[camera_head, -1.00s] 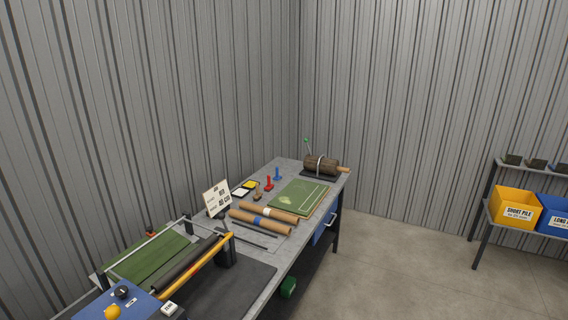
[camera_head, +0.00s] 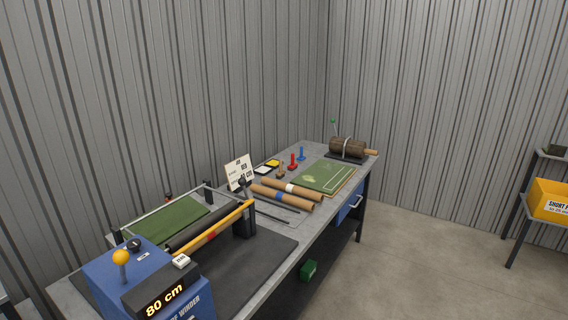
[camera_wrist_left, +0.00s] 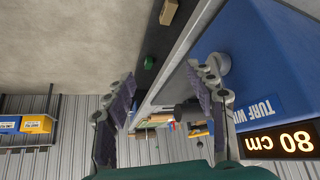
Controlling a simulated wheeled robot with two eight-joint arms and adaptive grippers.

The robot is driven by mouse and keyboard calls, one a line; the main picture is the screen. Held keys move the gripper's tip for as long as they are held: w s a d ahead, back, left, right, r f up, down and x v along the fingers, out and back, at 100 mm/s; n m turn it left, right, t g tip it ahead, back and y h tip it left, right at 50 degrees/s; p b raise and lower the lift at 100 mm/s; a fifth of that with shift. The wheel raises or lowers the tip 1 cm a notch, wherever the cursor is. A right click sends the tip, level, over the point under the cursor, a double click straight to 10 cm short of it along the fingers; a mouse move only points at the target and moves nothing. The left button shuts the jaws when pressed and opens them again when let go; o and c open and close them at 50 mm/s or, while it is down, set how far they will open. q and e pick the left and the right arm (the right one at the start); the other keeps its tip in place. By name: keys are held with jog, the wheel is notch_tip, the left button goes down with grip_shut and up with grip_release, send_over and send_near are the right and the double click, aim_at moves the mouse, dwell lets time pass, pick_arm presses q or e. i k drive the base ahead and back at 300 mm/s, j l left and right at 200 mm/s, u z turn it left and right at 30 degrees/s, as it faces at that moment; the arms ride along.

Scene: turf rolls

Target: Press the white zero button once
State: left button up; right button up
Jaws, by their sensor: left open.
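The white zero button (camera_head: 181,260) is a small pale block with dark marking on the blue turf winder (camera_head: 130,268). It sits beside the black display (camera_head: 165,298), which reads 80 cm in orange. An orange ball-topped lever (camera_head: 121,257) and a black knob (camera_head: 134,245) are on the same housing. In the left wrist view my left gripper (camera_wrist_left: 160,75) is open and empty, next to the blue winder side (camera_wrist_left: 255,60). The display (camera_wrist_left: 282,141) shows there at lower right. I cannot make out the button in that view. My right gripper is not in view.
The workbench (camera_head: 290,262) carries a green turf sheet (camera_head: 165,222), a yellow bar (camera_head: 215,233), brown rolls (camera_head: 282,196), a sign card (camera_head: 239,172) and red and blue stamps (camera_head: 293,162). A shelf with a yellow bin (camera_head: 552,199) stands right. Floor between is clear.

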aim_at(182, 260)
jog(key=k+u, duration=0.15)
jog(key=u, duration=0.95)
